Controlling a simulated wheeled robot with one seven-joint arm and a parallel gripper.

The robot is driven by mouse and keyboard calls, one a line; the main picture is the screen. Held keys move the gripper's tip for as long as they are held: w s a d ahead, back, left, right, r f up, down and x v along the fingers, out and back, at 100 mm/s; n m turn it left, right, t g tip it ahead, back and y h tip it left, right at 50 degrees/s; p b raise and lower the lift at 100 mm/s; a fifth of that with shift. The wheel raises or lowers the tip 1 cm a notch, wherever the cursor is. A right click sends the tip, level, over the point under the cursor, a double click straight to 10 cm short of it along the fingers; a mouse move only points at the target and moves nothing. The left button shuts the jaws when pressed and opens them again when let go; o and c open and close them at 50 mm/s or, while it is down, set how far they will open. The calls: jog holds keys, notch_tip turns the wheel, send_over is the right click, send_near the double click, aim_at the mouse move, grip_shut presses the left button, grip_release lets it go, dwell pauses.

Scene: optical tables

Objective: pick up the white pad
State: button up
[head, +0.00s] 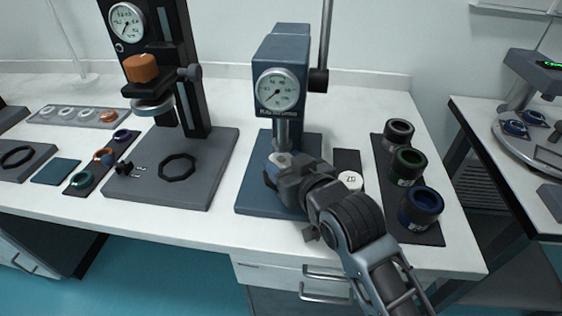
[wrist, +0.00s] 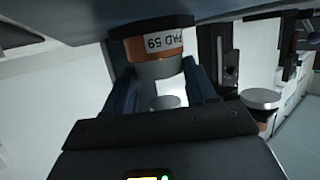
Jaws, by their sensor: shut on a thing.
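A small white pad (head: 350,180) with a dark mark on it stands on a dark mat to the right of the blue press. My gripper (head: 282,166) is at the blue press, below its spindle, and is shut on an orange pad. In the wrist view this orange pad (wrist: 139,50) sits between the two fingers, with a white label reading PAD 59 and a grey part against it. In the head view the fingers mostly hide it. I cannot tell whether it touches the press base or the spindle.
The blue press (head: 281,75) rises right behind my gripper. Right of the white pad, a dark tray (head: 428,236) holds black, green and blue ringed cylinders. A black stand (head: 187,75) with an orange knob (head: 141,68) is to the left. The table's front edge is close.

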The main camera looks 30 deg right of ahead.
aim_at(286, 166)
jog(key=shift+r, duration=0.1)
jog(key=shift+c, duration=0.2)
jog(key=shift+r, duration=0.4)
notch_tip(286, 166, up, 2)
jog(key=shift+r, duration=0.15)
jog(key=s, duration=1.8)
jog(key=shift+a+r+p, duration=0.15)
jog(key=shift+a+p, duration=0.2)
jog(key=shift+p, duration=0.1)
jog(key=shift+s, duration=0.1)
